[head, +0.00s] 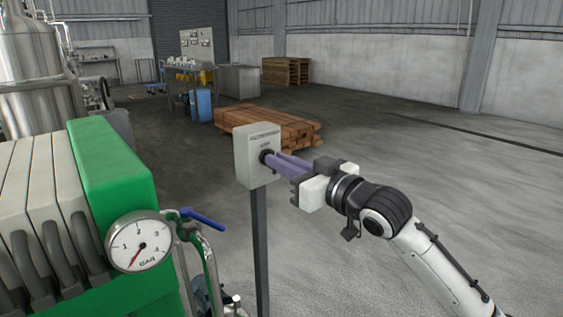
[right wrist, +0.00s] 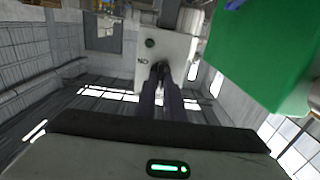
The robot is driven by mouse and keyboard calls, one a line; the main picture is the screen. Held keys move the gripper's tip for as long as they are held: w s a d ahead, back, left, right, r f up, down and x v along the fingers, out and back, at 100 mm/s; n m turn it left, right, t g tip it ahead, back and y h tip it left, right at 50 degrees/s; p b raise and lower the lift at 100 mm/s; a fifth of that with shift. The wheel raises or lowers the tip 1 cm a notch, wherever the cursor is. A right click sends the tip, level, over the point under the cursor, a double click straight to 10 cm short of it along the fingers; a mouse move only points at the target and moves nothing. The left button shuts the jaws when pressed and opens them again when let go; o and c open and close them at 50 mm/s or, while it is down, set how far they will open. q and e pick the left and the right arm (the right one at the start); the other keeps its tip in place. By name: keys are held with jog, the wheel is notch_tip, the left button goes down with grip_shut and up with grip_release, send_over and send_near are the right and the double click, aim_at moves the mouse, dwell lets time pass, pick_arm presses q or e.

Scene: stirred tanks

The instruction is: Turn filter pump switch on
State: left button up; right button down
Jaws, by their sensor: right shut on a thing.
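The filter pump switch is a pale grey box (head: 245,160) on a dark post, right of the green filter press, with a lettered label across its top. Its dark knob (head: 265,156) sits on the front face. My right gripper (head: 272,160) reaches in from the right with its purple fingers shut on the knob. In the right wrist view the box face (right wrist: 178,47) appears turned around, with a round dark green spot (right wrist: 150,43) and small lettering beside the fingertips (right wrist: 162,75). The fingers hide most of the knob, so its exact angle is unclear. My left gripper is out of view.
The green filter press (head: 115,170) with a pressure gauge (head: 139,242) and blue-handled valve (head: 203,217) stands close on the left. Stacked timber (head: 275,125) lies behind the switch. The floor to the right is open.

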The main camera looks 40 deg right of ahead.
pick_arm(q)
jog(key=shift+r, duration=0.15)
pick_arm(e)
jog(key=shift+r, duration=0.1)
pick_arm(q)
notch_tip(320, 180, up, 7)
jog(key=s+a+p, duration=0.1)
jog(key=p, duration=0.9)
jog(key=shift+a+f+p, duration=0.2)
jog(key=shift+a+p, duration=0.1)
jog(key=shift+p, duration=0.1)
pick_arm(e)
jog(key=n, duration=1.7)
jog(key=shift+a+f+n, duration=0.2)
jog(key=shift+f+n, duration=0.05)
jog(key=shift+n, duration=0.05)
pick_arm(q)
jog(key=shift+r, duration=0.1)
pick_arm(e)
jog(key=shift+n, duration=0.3)
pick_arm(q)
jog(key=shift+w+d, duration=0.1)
pick_arm(e)
jog(key=c, duration=1.8)
grip_release()
jog(key=shift+c, duration=0.2)
